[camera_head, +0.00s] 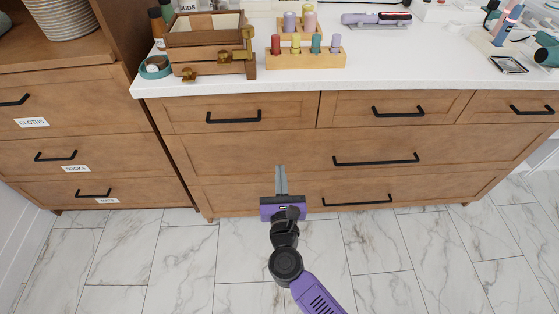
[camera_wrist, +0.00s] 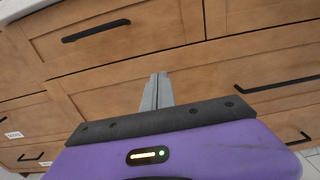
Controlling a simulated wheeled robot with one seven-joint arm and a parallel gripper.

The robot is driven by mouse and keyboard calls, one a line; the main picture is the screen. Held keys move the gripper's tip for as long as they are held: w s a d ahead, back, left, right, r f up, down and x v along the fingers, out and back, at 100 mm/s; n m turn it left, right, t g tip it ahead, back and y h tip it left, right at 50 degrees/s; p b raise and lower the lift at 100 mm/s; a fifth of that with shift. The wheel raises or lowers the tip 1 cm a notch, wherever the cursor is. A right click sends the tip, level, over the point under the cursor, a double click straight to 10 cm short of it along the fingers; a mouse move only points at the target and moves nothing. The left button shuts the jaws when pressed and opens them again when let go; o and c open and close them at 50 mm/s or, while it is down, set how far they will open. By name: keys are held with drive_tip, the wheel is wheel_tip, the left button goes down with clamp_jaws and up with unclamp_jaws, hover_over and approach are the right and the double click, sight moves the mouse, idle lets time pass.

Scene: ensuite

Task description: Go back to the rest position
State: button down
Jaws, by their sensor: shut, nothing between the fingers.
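My gripper (camera_head: 281,180) is shut and empty, with its two grey fingers together. In the head view it is at the lower middle, in front of the wooden vanity drawers (camera_head: 250,150). In the wrist view the fingertips (camera_wrist: 157,78) point at the vanity's drawer fronts (camera_wrist: 140,52). I cannot tell the exact gap between the fingertips and the wood. My purple and black arm reaches up from the bottom of the head view.
The white countertop (camera_head: 300,76) holds a wooden box (camera_head: 205,38), a rack of coloured bottles (camera_head: 305,59) and a lilac hair tool (camera_head: 376,19). A labelled cabinet (camera_head: 80,130) stands at left. Black handles (camera_head: 375,160) stick out from the drawers. The marble floor (camera_head: 150,250) is clear.

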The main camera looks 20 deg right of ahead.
drive_tip(key=shift+v, duration=0.9)
wheel_tip(320, 180, up, 6)
drive_tip(key=a+n+t+y, duration=0.2)
drive_tip(key=n, duration=0.7)
drive_tip(key=s+r+n+t+y, duration=0.1)
drive_tip(key=s+r+n+y, duration=0.15)
drive_tip(key=s+n, duration=0.75)
drive_tip(key=s+d+r+n+g+y, duration=0.1)
drive_tip(key=s+d+n+g, duration=0.15)
drive_tip(key=s+n, duration=0.95)
drive_tip(key=s+d+r+n+g, duration=0.1)
drive_tip(key=s+d+n+g, duration=0.15)
drive_tip(key=s+n, duration=1)
drive_tip(key=s+r+m+p, duration=0.3)
drive_tip(key=r+m+p, duration=0.1)
drive_tip(key=r+p, duration=1)
drive_tip(key=shift+s+r+p, duration=0.35)
drive_tip(key=shift+s+r, duration=0.05)
drive_tip(key=shift+r, duration=0.1)
